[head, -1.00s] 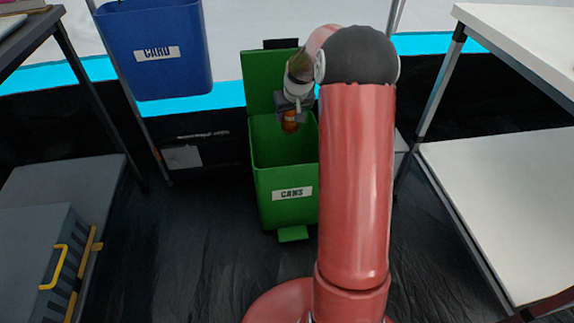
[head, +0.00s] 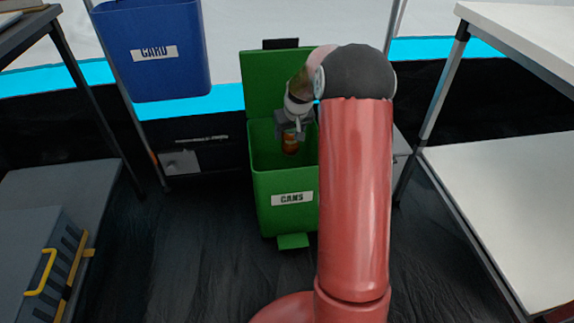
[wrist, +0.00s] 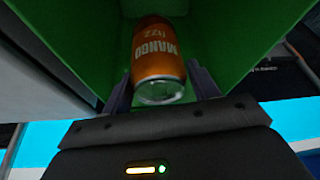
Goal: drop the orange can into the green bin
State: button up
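The orange can (head: 290,146) is held below my gripper (head: 291,134), inside the open top of the green bin (head: 286,213). In the wrist view the can (wrist: 158,45), lettered MANGO, sits between the two fingers of my gripper (wrist: 160,85), which are against its sides. The green bin's inner walls (wrist: 225,35) surround it there. The bin carries a CANS label, and its lid (head: 262,75) stands open at the back. My arm hides the bin's right side in the head view.
A blue bin (head: 155,75) labelled CARD hangs at the upper left. A grey toolbox (head: 40,255) with yellow handles is at the lower left. A white shelf unit (head: 490,190) stands on the right. The dark floor in front of the green bin is clear.

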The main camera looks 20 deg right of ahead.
jog(key=o, duration=0.3)
jog(key=shift+p+v, duration=0.6)
jog(key=shift+v, duration=3.3)
